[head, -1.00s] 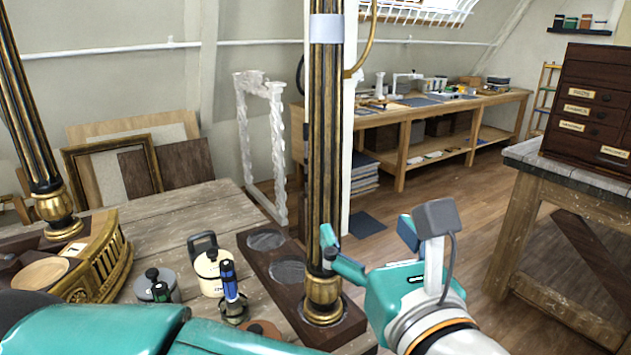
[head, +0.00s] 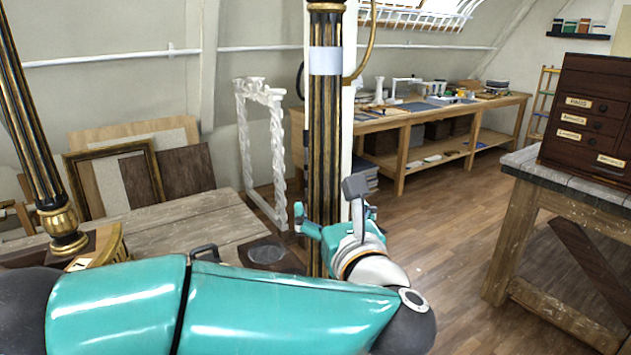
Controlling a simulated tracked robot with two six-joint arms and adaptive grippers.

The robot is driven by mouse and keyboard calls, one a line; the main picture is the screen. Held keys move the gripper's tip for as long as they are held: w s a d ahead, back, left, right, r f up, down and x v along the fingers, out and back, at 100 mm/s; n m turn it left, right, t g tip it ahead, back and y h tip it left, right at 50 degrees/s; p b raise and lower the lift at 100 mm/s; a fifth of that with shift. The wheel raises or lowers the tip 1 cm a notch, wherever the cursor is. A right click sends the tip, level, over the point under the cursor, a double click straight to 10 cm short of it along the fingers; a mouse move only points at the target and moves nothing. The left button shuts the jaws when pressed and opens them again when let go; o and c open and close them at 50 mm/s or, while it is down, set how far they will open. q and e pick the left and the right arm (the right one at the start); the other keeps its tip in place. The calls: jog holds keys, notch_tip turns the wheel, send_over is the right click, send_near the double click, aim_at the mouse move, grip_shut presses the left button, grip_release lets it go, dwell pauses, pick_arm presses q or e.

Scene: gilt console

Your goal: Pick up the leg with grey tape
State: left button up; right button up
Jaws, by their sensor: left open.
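The leg with grey tape (head: 325,135) is a tall, upright, black and gilt fluted post in the middle of the head view. Its pale grey tape band (head: 325,61) is near the top, below a gilt collar. My left gripper (head: 337,219) is open at the lower part of this leg. One finger reaches across its front to the left, and the other shows on its right. I cannot tell whether they touch it. My left arm hides the leg's foot. My right gripper is not in view.
Another black and gilt leg (head: 35,135) stands at the far left. A dark holder with round recesses (head: 285,262) lies on the wooden bench (head: 160,216), largely behind my left arm. A white carved frame (head: 276,160) stands behind. Floor to the right is clear before a side table (head: 512,235).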

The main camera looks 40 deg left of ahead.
pick_arm(q)
jog(key=shift+p+x, duration=0.35)
jog(key=shift+x, duration=1.25)
jog(key=shift+f, duration=0.1)
jog(key=shift+c, duration=0.3)
jog(key=c, duration=1.3)
jog(key=shift+c, duration=0.2)
